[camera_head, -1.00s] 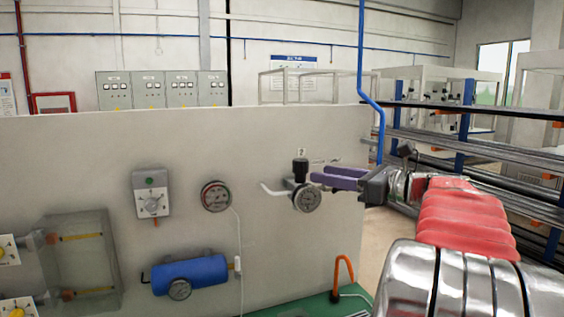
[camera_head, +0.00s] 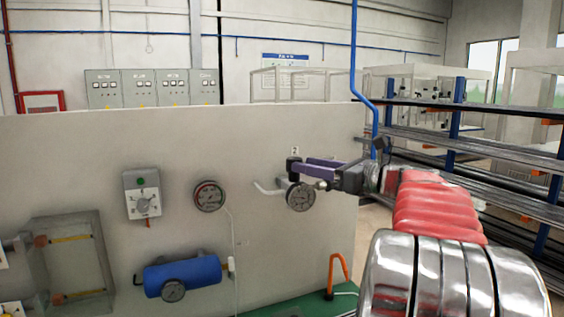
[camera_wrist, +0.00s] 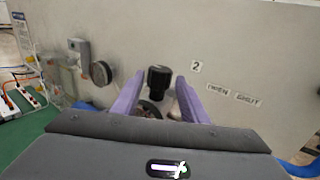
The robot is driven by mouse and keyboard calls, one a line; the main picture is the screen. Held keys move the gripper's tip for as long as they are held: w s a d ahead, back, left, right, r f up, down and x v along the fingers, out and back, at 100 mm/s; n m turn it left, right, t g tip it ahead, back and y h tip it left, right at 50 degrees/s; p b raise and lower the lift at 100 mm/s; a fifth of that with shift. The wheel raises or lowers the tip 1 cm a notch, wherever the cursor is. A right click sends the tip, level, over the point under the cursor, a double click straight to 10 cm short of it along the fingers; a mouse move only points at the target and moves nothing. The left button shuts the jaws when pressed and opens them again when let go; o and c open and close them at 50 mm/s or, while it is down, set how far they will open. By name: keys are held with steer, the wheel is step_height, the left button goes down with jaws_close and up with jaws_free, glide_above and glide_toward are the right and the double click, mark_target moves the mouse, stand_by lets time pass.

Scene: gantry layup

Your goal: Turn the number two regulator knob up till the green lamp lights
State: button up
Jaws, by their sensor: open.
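The black number two regulator knob (camera_head: 294,163) stands upright above a round gauge (camera_head: 300,197) on the pale panel. In the wrist view the knob (camera_wrist: 159,77) shows below and left of a "2" label (camera_wrist: 196,67). My gripper (camera_head: 304,165) is open, its purple fingers at the knob. In the wrist view my gripper (camera_wrist: 157,84) has a finger to either side of the knob, with gaps showing. I cannot tell whether the fingertips touch it. The green lamp (camera_head: 141,181) is on a grey box (camera_head: 143,196) to the left; I cannot tell whether it is lit.
A second gauge (camera_head: 209,196) and a blue tank (camera_head: 182,275) are on the panel left of the regulator. A pale pipe (camera_head: 268,189) leaves the regulator's left side. "OPEN" and "SHUT" labels (camera_wrist: 232,94) are right of the knob. An orange hooked handle (camera_head: 338,270) stands below.

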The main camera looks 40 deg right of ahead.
mark_target(290, 159)
steer(key=x, duration=0.9)
steer(key=shift+c, duration=0.2)
steer(key=c, duration=0.7)
steer(key=shift+m+h, duration=0.5)
steer(key=shift+h, duration=0.2)
steer(key=shift+s+d+m+g+h, duration=0.1)
steer(key=shift+d+m+h, duration=0.25)
steer(key=shift+m+h, duration=0.85)
steer(key=shift+d+m+g+h, duration=0.1)
steer(key=shift+d+m+h, duration=0.4)
steer(key=shift+h, duration=1.25)
steer(key=shift+s+d+m+g+h, duration=0.1)
steer(key=shift+d+m+h, duration=0.1)
steer(key=shift+m+h, duration=1.1)
steer(key=shift+d+r+m+g+h, duration=0.15)
steer(key=shift+m+g+h, duration=0.25)
steer(key=shift+h, duration=0.55)
steer(key=o, duration=0.7)
